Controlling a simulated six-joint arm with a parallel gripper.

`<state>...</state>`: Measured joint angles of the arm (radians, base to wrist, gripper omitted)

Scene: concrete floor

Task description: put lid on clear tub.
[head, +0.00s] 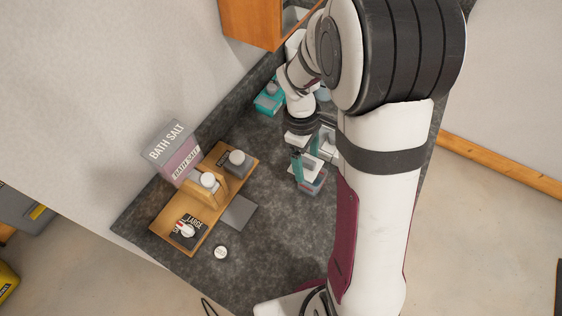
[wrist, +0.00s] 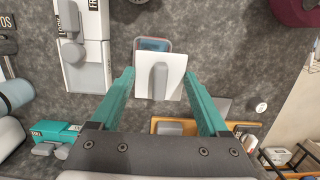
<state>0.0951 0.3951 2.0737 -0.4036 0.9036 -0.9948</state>
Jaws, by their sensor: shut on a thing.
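The lid (wrist: 172,64) is a white square plate with a grey raised handle in the wrist view. My gripper (wrist: 159,73) has its teal fingers shut on the lid's two opposite sides. The clear tub (wrist: 152,44) shows past the lid's far edge, with the rest of it hidden beneath the lid. In the head view my gripper (head: 306,167) is over the counter and the tub (head: 314,184) sits just below the lid. The lid looks offset from the tub, and I cannot tell the gap between them.
A wooden tray (head: 199,243) with jars and boxes stands left on the dark counter (head: 262,225). A bath salt box (head: 173,151) is behind it. A teal container (head: 268,103) stands at the back. A white box (wrist: 84,60) is left of the tub in the wrist view.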

